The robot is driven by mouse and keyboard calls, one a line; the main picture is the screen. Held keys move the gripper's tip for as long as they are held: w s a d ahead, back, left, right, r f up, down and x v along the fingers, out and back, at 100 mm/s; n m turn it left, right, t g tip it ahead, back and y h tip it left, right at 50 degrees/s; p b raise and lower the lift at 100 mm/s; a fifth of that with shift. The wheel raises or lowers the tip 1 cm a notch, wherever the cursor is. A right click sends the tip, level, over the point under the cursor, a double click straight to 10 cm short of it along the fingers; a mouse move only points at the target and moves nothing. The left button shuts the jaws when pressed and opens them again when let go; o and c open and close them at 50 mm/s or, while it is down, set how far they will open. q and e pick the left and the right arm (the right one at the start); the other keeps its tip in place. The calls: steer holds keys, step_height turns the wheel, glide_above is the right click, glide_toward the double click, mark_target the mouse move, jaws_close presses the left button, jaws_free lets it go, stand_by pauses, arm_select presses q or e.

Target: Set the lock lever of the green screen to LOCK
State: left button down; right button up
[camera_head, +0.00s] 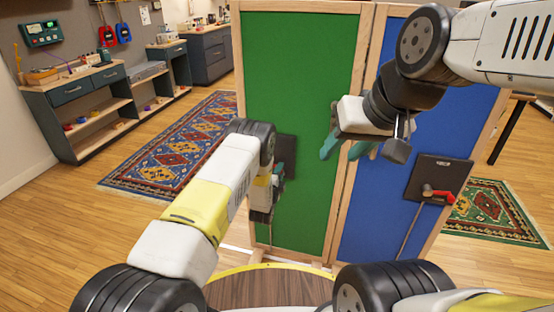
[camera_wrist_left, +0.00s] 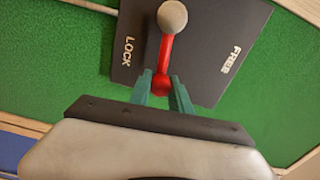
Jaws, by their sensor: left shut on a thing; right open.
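The green screen (camera_head: 300,75) stands ahead in a wooden frame. Its dark lock plate (camera_head: 288,147) is partly hidden by my left arm in the head view. In the left wrist view the plate (camera_wrist_left: 205,75) carries the words LOCK at left and FREE at right. The red lever (camera_wrist_left: 166,55) runs from a grey round hub at the top to a red knob, pointing between the two words, somewhat nearer LOCK. My left gripper (camera_wrist_left: 162,92) is shut on the red knob. My right gripper (camera_head: 345,148) is open and empty in front of the screens.
A blue screen (camera_head: 375,205) stands to the right of the green one, with its own dark plate (camera_head: 424,170) and red lever (camera_head: 441,195). A round wooden table (camera_head: 265,288) is close in front of me. Workbenches (camera_head: 90,95) and a patterned rug (camera_head: 175,150) lie at left.

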arm_select(q)
steer(key=shift+f+m, duration=0.3)
stand_by(0.4)
steer(key=c, duration=1.2)
jaws_free()
steer(key=v, duration=0.8)
steer(key=shift+r, duration=0.1)
